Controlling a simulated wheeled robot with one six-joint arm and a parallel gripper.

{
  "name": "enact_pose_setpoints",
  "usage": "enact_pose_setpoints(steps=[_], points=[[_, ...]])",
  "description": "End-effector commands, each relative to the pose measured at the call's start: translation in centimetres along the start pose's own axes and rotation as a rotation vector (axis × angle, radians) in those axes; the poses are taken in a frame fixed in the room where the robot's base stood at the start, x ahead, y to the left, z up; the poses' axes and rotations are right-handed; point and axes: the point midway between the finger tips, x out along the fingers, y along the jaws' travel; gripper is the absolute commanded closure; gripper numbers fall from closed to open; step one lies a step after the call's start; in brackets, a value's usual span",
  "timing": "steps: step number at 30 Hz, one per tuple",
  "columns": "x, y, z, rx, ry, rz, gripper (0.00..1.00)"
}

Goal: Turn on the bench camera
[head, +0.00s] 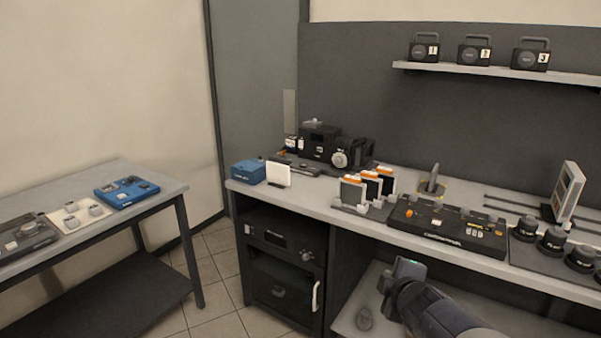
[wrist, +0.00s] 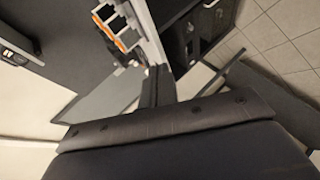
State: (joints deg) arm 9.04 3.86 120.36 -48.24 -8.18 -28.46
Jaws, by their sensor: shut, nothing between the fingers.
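The black bench camera (head: 322,144) stands at the back left of the grey bench (head: 325,208) in the head view, with a round light-coloured dial or lens on its right part. Its power control is too small to make out. My gripper (head: 404,270) is at the lower middle of the head view, in front of the bench's front edge and well to the right of the camera. It is shut and empty. In the wrist view my shut fingers (wrist: 158,86) show at the centre, and I cannot make out the bench camera there.
A blue box (head: 249,173) and a white card (head: 278,174) stand in front of the camera. Orange-topped cards (head: 370,185) and a black control panel (head: 447,226) line the bench front. A side table (head: 168,190) stands left, with open floor (head: 222,265) between.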

Motion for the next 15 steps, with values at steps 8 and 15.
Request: enact_pose_setpoints(steps=[8, 15], points=[[8.7, -1.3, -0.5, -0.223, 0.319, 0.189, 1.00], [10.8, -1.5, -0.6, -0.317, 0.466, 0.303, 1.00]])
